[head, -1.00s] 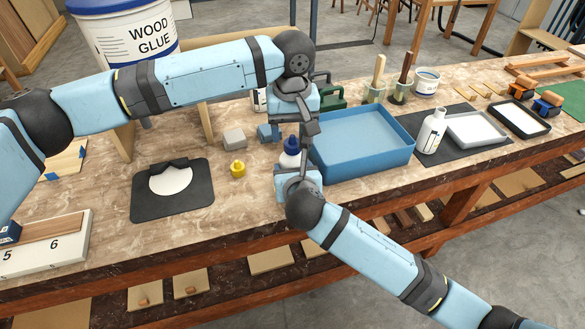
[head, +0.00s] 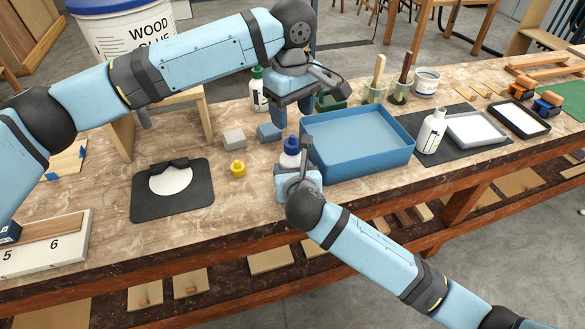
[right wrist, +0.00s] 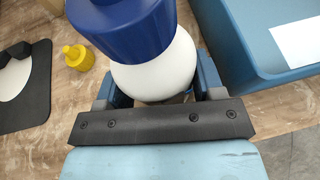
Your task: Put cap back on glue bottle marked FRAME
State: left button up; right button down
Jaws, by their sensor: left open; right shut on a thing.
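A white glue bottle (head: 289,159) stands upright on the bench, left of the blue tray, with a blue cap (head: 291,143) on its top. The right wrist view also shows its white body (right wrist: 158,72) and the ribbed blue cap (right wrist: 125,28). No marking on this bottle can be read. My right gripper (right wrist: 158,92) is shut around the bottle's body. My left gripper (head: 322,92) is open and empty, above and behind the bottle, clear of the cap. A small yellow cap or nozzle (head: 238,169) stands on the bench to the left.
The blue tray (head: 360,172) is close on the right. A green-capped bottle (head: 258,92) and blue and grey blocks (head: 234,138) stand behind. Another white bottle (head: 432,131) stands on the dark mat at right. A black mat with a white disc (head: 171,181) lies left.

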aim_at(292, 136)
dwell(0.3)
pick_arm(q)
jog(key=shift+f, duration=4)
jog(key=c, duration=0.9)
jog(key=m, duration=0.6)
jog(key=shift+m, duration=0.4)
jog(key=shift+c, duration=0.2)
jog(key=o, duration=1)
